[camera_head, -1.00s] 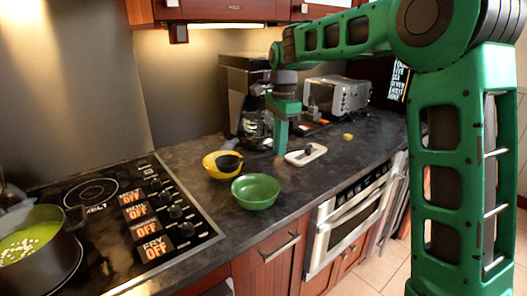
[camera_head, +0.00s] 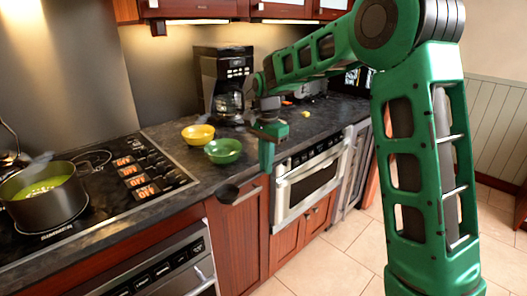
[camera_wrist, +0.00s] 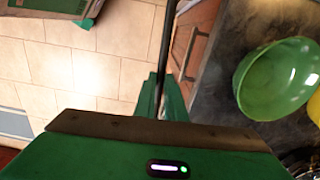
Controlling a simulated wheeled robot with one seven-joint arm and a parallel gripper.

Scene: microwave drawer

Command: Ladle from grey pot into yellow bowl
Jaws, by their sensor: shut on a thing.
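My gripper (camera_head: 266,160) is shut on the black ladle (camera_head: 228,194). The ladle's dark handle (camera_wrist: 165,45) runs between my fingers (camera_wrist: 161,98) in the wrist view. The ladle's head hangs in front of the counter edge, below and left of my gripper; what it holds cannot be made out. The yellow bowl (camera_head: 197,139) stands on the counter, left of and behind my gripper; its edge shows in the wrist view (camera_wrist: 314,106). The dark grey pot (camera_head: 48,210), with green soup inside, stands on the stove at the far left.
A green bowl (camera_head: 223,151) stands beside the yellow bowl, nearer the counter edge. A coffee maker (camera_head: 222,80) stands behind. The stove (camera_head: 107,185) is left, the built-in microwave (camera_head: 308,182) right. Floor in front is open.

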